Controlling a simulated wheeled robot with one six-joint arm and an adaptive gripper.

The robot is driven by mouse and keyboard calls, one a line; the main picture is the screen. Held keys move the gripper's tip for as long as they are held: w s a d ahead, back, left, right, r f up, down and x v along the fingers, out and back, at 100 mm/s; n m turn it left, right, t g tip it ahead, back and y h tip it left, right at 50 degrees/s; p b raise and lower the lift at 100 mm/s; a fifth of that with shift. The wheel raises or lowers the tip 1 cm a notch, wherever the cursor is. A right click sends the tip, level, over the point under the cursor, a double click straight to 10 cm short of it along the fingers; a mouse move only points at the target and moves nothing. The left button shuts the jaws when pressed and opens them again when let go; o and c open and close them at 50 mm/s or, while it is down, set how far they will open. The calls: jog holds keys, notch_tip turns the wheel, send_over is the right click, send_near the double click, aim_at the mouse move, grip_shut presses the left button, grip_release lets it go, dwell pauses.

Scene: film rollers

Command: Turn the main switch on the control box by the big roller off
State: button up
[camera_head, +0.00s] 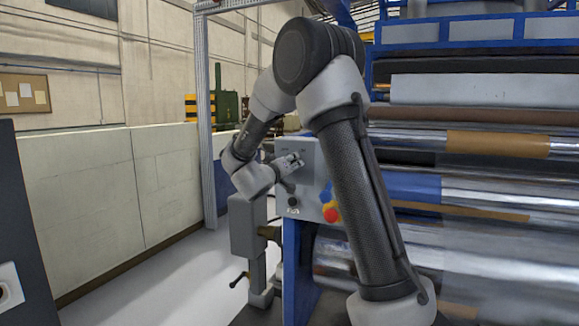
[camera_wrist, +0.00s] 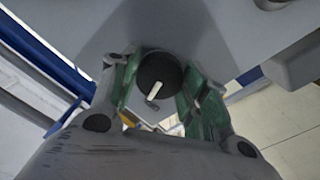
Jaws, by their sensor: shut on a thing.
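The grey control box (camera_head: 312,162) stands left of the big roller in the head view, partly behind my arm. In the wrist view its grey face (camera_wrist: 215,40) carries a round black switch knob (camera_wrist: 158,72) with a white pointer mark slanting toward the picture's bottom. My gripper (camera_wrist: 157,85) has its green-padded fingers on either side of this knob and is shut on it. In the head view my gripper (camera_head: 287,168) is at the box's left part, and the held knob cannot be made out clearly there.
A red knob (camera_head: 331,214) and a blue part (camera_head: 326,192) sit on the box's lower right. The big shiny roller (camera_head: 450,265) and further rollers fill the right side, close to my arm. A pale wall (camera_head: 100,190) and clear floor (camera_head: 170,275) lie left.

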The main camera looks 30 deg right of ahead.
jog(key=shift+n, duration=1.5)
jog(key=o, duration=1)
jog(key=shift+a, duration=0.1)
jog(key=v, duration=1.2)
